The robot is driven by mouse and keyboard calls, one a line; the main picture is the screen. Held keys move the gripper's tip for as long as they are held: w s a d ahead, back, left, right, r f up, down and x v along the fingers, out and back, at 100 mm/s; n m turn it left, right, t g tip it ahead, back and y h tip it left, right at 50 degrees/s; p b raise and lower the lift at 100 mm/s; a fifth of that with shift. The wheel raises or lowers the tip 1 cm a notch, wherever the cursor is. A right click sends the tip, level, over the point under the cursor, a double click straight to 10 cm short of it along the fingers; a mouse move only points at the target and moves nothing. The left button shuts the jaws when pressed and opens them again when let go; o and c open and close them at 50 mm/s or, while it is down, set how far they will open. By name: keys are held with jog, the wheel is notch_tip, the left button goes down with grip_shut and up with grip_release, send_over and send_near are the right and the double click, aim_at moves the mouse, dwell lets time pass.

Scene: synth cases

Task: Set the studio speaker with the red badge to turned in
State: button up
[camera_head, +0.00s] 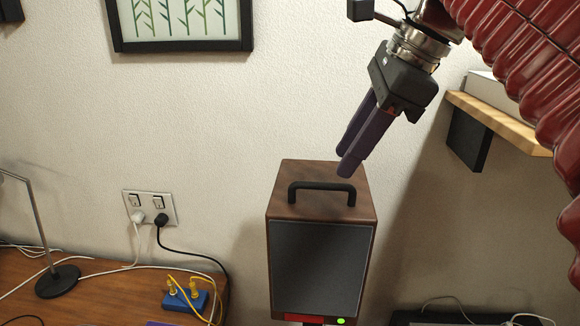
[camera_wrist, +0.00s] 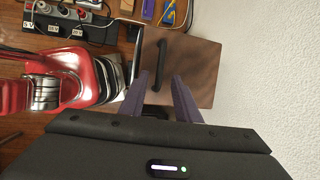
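The studio speaker (camera_head: 318,265) is a brown wooden box with a dark front grille, a black top handle (camera_head: 322,187), a red badge (camera_head: 303,317) and a green light low on its front. Its front faces roughly toward the body camera. The speaker's top (camera_wrist: 200,75) and handle (camera_wrist: 160,65) also show in the wrist view. My gripper (camera_head: 343,164) is open and empty, pointing down above the rear right of the speaker's top. In the wrist view my gripper (camera_wrist: 160,76) has its fingers on either side of the handle in the picture; whether they are level with it is unclear.
A pale wall is close behind the speaker. A wooden shelf (camera_head: 500,122) with a black bracket sticks out at the right. At the left are a wooden desk (camera_head: 100,290) with a lamp base, cables, a blue plug block (camera_head: 186,300) and a wall socket (camera_head: 150,207).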

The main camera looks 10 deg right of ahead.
aim_at(329, 184)
jog(key=shift+x, duration=2.6)
grip_shut()
